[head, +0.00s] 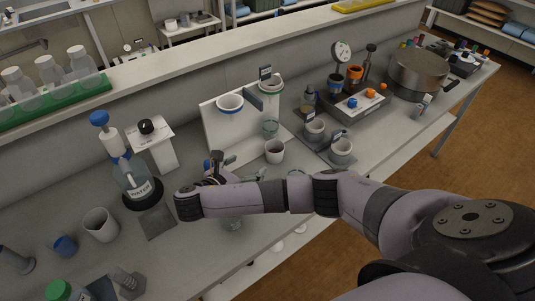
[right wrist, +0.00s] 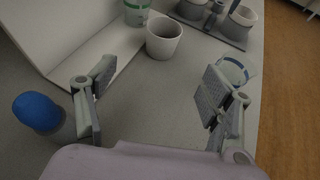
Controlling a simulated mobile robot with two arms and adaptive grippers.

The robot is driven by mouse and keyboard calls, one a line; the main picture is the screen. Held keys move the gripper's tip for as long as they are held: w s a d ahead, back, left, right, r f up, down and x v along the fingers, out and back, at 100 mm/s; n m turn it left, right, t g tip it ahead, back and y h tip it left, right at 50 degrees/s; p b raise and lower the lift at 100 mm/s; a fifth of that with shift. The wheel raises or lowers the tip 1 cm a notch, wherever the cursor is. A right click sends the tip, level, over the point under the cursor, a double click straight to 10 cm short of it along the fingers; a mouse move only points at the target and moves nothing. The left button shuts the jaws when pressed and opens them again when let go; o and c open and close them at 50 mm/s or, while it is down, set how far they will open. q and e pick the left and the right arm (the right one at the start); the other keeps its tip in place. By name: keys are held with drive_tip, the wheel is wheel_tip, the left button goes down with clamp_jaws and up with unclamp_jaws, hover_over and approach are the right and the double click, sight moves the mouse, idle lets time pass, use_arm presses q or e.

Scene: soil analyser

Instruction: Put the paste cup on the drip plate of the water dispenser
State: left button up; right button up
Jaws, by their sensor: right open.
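The water dispenser (head: 133,182) is a clear flask labelled WATER with a blue-topped pump, at the left of the bench in the head view. A flat grey square plate (head: 157,221), apparently its drip plate, lies bare in front of it. A small white cup (head: 274,152) stands upright on the bench; it also shows in the right wrist view (right wrist: 163,39). Several similar cups are about, so I cannot tell for certain which is the paste cup. My right gripper (head: 212,172) is open and empty, left of that cup; its spread fingers show in the right wrist view (right wrist: 150,98). My left gripper is out of view.
A white backboard stand (head: 220,120) holds cups behind. A white beaker (head: 100,225) and blue cup (head: 65,246) stand left of the plate.

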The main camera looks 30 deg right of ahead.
drive_tip(key=b, duration=0.9)
approach(279, 146)
drive_tip(key=shift+w+d+f+n+p, duration=0.3)
drive_tip(key=shift+w+f+n+p, duration=0.15)
drive_tip(key=shift+p, duration=0.25)
drive_tip(key=shift+x, duration=0.85)
drive_tip(key=p+x, duration=0.1)
drive_tip(key=x, duration=0.3)
drive_tip(key=shift+d+f, duration=0.1)
drive_tip(key=shift+d, duration=0.15)
drive_tip(key=shift+s, duration=0.1)
drive_tip(key=c, duration=1.4)
